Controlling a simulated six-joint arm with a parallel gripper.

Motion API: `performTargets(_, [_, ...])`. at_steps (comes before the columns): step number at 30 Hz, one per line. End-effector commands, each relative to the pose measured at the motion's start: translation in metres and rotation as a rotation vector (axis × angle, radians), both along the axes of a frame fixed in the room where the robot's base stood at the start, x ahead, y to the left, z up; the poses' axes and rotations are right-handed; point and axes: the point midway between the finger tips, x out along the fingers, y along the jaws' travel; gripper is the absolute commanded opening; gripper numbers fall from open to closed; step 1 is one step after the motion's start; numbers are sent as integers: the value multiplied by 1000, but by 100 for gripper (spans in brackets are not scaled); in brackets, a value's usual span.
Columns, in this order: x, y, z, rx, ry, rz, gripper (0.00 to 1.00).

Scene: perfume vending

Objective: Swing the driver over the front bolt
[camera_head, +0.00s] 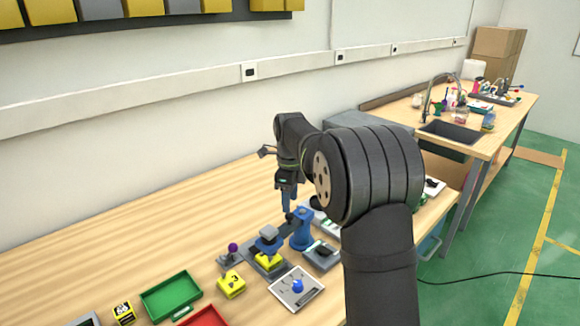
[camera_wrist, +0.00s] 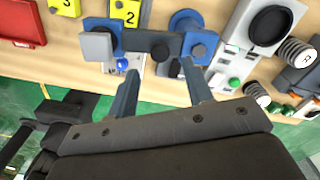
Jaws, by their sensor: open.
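The driver appears to be the blue post (camera_head: 302,232) with a swing arm and a blue-grey head (camera_head: 268,241). The head stands above a yellow block (camera_head: 268,262) on a grey base. In the wrist view the dark swing arm (camera_wrist: 152,42) runs from the blue round post (camera_wrist: 187,24) to a grey square head (camera_wrist: 97,46). My gripper (camera_head: 288,208) is above and behind the post. In the wrist view my gripper (camera_wrist: 159,72) is open and empty, its fingertips just below the arm in the picture; contact cannot be told. I cannot make out the front bolt.
A yellow block (camera_head: 231,285), a grey plate with a blue ball (camera_head: 297,287), a purple knob (camera_head: 233,247), a green tray (camera_head: 170,295) and a red tray (camera_head: 205,319) lie nearby. Grey fixtures crowd the right. The wooden table (camera_head: 130,240) is clear at the back left.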

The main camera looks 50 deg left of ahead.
Motion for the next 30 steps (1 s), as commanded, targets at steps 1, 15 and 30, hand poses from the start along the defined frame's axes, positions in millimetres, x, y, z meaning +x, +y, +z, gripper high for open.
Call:
performTargets(1, [0,0,15,5,-3,0,46])
performTargets(15, [0,0,114,2,-1,0,46])
performTargets(30, [0,0,127,0,0,0,46])
